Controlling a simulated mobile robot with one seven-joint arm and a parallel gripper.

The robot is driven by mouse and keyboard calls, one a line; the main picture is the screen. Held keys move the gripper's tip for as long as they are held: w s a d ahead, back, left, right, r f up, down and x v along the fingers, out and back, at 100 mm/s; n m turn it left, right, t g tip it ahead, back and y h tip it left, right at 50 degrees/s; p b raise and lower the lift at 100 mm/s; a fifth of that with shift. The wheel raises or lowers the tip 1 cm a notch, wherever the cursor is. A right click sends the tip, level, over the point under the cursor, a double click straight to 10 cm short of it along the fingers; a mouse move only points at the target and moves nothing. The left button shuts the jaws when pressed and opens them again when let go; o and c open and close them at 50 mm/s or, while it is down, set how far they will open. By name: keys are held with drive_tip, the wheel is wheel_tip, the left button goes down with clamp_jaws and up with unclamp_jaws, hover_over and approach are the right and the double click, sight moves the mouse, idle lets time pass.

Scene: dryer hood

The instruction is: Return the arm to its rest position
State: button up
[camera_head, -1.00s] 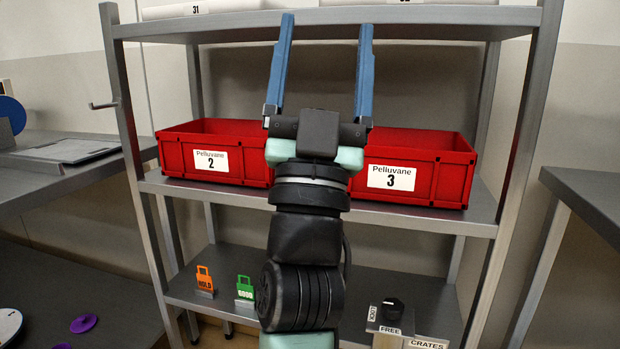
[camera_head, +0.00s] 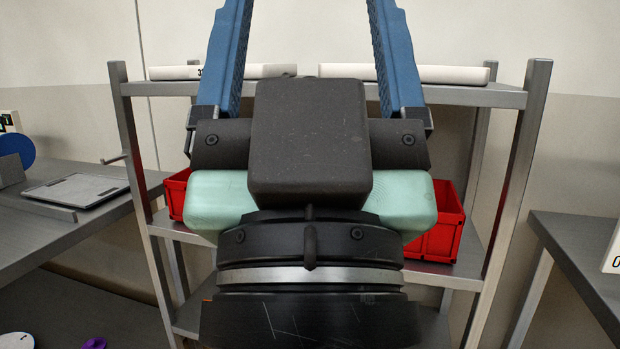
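My gripper (camera_head: 310,25) fills the middle of the head view, close to the camera. Its two blue fingers point up and stand wide apart, with nothing between them that I can see. The fingertips run out of the top of the picture. The dark wrist (camera_head: 310,250) below it hides much of the shelf rack behind.
A metal rack (camera_head: 530,99) stands behind my arm, with two white items (camera_head: 405,72) on top. Red crates (camera_head: 437,233) on its middle shelf are mostly hidden. Side tables stand at left (camera_head: 40,235) and right (camera_head: 580,240); a grey plate (camera_head: 78,190) lies on the left one.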

wheel_tip(320, 180, up, 26)
drive_tip(key=p, duration=2.3)
drive_tip(key=shift+f, duration=0.25)
